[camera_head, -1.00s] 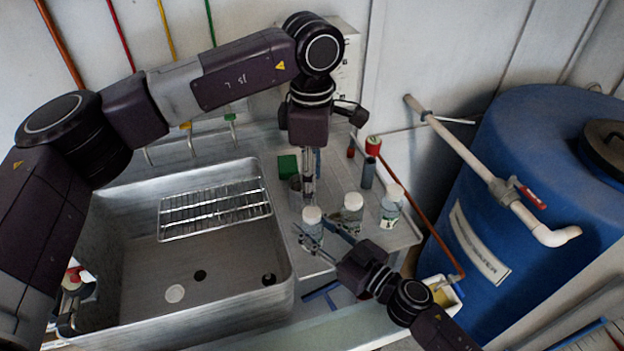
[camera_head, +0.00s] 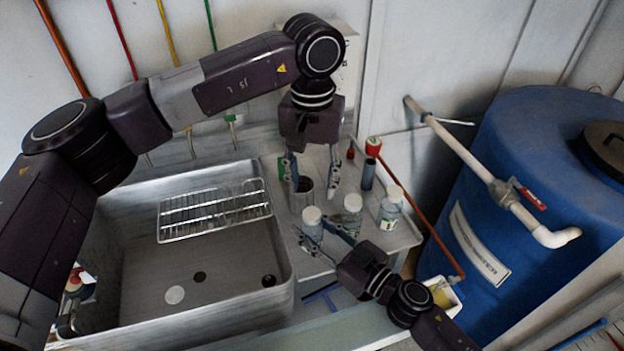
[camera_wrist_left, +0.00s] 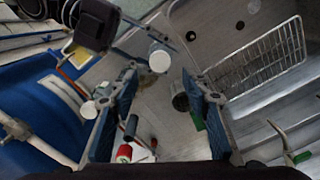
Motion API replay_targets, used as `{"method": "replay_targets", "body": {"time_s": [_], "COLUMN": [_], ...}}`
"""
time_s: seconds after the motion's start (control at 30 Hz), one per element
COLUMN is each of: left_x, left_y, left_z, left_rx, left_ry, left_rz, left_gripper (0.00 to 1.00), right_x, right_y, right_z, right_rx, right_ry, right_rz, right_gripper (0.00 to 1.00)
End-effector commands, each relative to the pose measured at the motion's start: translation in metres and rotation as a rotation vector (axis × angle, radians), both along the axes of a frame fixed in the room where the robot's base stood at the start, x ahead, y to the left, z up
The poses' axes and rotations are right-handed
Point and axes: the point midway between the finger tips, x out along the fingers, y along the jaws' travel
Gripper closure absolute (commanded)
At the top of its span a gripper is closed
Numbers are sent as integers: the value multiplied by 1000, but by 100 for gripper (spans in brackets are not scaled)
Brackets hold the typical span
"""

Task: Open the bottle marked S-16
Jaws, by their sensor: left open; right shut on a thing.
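Three white-capped bottles stand in a row at the sink's right in the head view: a left bottle (camera_head: 312,224), a middle bottle (camera_head: 352,212) and a right bottle (camera_head: 390,212). I cannot read their labels, so I cannot tell which is S-16. My right gripper (camera_head: 320,238) comes in low from the right and is shut on the left bottle, low on its body. My left gripper (camera_head: 313,188) points down above and behind that bottle, fingers spread and empty. In the left wrist view its open fingers (camera_wrist_left: 160,75) frame bare bench, with a white cap (camera_wrist_left: 159,54) beyond their tips.
A grey metal cup (camera_head: 301,196) stands just under my left gripper, behind the bottles. A dark cylinder (camera_head: 368,174) and a red-topped item (camera_head: 373,146) stand behind them. The sink (camera_head: 283,240) with a wire rack (camera_head: 215,208) is left; a blue barrel (camera_head: 530,150) is right.

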Motion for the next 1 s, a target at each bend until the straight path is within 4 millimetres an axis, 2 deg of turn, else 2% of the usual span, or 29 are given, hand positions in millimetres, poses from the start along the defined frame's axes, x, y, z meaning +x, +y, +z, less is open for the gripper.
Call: {"method": "replay_targets", "body": {"time_s": [0.2, 0.37, 0.8, 1.0], "left_x": [0, 0, -1, 0], "left_y": [0, 0, 0, 0], "left_z": [0, -6, -68, -79], "left_rx": [0, -1, 0, -1], "left_ry": [0, 2, 3, 1], "left_rz": [-190, -234, -233, -232], "left_gripper": [57, 57, 57, 57], "right_x": [0, 0, 0, 0], "right_y": [0, 0, 0, 0], "right_z": [0, 0, 0, 0], "right_rx": [0, 0, 0, 0], "right_ry": [0, 0, 0, 0], "right_rz": [0, 0, 0, 0], "right_gripper": [100, 100, 100, 100]}}
